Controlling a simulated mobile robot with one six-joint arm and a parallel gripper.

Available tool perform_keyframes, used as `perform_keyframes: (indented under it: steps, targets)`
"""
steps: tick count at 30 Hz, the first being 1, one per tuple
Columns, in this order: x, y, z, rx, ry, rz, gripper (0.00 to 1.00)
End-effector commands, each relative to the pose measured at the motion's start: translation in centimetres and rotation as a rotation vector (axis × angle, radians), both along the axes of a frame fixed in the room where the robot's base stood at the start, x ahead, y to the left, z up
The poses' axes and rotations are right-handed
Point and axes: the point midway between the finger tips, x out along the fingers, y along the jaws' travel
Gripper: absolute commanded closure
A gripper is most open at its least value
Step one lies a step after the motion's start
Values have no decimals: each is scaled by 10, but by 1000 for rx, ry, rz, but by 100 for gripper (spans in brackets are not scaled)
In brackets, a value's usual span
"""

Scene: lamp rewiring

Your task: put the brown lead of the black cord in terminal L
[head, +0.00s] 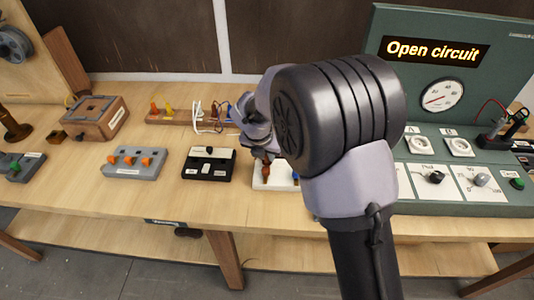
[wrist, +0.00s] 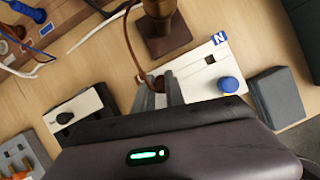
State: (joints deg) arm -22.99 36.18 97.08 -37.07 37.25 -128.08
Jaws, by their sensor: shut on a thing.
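The white terminal block (head: 262,185) stands at the front of the bench, partly hidden behind my arm. In the wrist view the white terminal block (wrist: 196,85) shows a blue N tag (wrist: 220,38), a dark square opening and a blue button (wrist: 231,86). Its other end, by my fingers, is mostly covered. My gripper (wrist: 160,90) is shut on the brown lead (wrist: 127,50), right over that covered end. I cannot tell whether the lead's tip is inside the terminal. My gripper (head: 260,153) also shows in the head view. The black cord's body is not clear.
A wooden rack (head: 180,118) with white, blue and brown leads stands behind. A black switch box (head: 209,170) and a grey box with orange levers (head: 135,163) lie to the left. A green test panel (head: 440,80) reading "Open circuit" stands right. A dark block (wrist: 276,97) lies beside the terminal block.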

Motion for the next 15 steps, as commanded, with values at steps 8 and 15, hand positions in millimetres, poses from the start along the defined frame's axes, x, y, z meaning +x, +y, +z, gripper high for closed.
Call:
perform_keyframes:
  steps: [8, 15]
  targets:
    - [0, 0, -1, 0, 0, 0, 100]
    - [0, 0, -4, 0, 0, 0, 100]
